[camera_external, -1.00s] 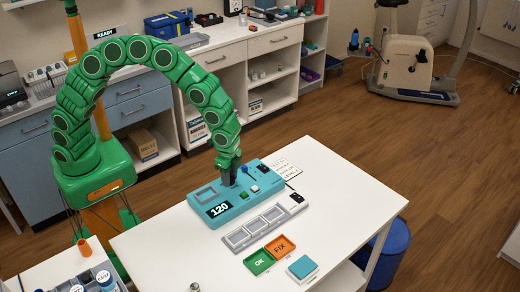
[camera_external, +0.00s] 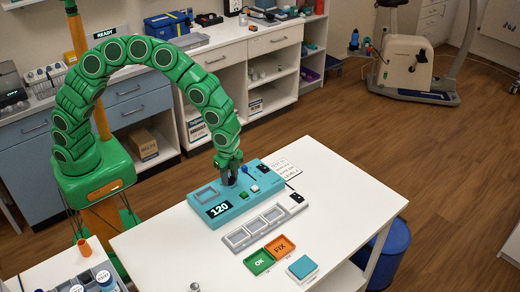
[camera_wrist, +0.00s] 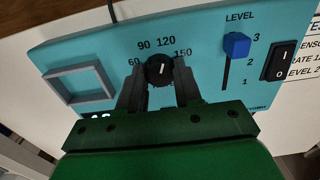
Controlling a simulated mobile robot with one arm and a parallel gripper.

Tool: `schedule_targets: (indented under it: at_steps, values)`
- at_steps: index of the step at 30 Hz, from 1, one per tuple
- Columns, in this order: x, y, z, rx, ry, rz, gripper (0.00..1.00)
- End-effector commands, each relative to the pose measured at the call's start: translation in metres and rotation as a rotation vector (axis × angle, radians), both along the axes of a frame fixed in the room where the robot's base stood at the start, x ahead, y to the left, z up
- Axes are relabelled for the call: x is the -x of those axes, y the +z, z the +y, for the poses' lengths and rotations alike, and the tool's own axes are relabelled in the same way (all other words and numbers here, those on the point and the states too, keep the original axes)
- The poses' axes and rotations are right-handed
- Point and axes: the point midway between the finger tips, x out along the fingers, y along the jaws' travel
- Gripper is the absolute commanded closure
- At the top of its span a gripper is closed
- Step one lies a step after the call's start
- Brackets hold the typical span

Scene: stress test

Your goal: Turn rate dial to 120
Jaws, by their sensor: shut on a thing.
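The teal console (camera_external: 262,198) sits on the white table, and its display (camera_external: 218,209) reads 120. In the wrist view the black rate dial (camera_wrist: 160,69) stands below the printed marks 60, 90, 120 and 150. Its white pointer line points up, close to the 120 mark. My gripper (camera_external: 229,178) reaches down onto the console from above. In the wrist view my gripper (camera_wrist: 159,80) has one dark finger on each side of the dial and is shut on it. The dial is hidden behind the fingers in the external view.
The blue level slider (camera_wrist: 236,45) stands right of the dial, near 3. A black rocker switch (camera_wrist: 279,60) is farther right. A grey tray strip (camera_external: 266,228), green OK tray (camera_external: 259,262) and orange FIX tray (camera_external: 280,247) lie in front. The table's right side is clear.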

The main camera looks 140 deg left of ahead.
Motion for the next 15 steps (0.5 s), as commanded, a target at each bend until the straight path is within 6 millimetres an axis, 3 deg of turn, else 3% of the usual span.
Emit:
schedule_targets:
  at_steps: [2,3,7,15]
  values:
    - [-0.0004,0.0011,0.0006,-0.002,0.001,-0.002,0.96]
    - [-0.0004,0.0011,0.0006,-0.002,0.001,-0.002,0.63]
    - [-0.0003,0.0008,0.0004,-0.001,0.001,-0.001,0.43]
    - [-0.0001,0.0004,0.0002,0.000,0.001,-0.001,0.41]
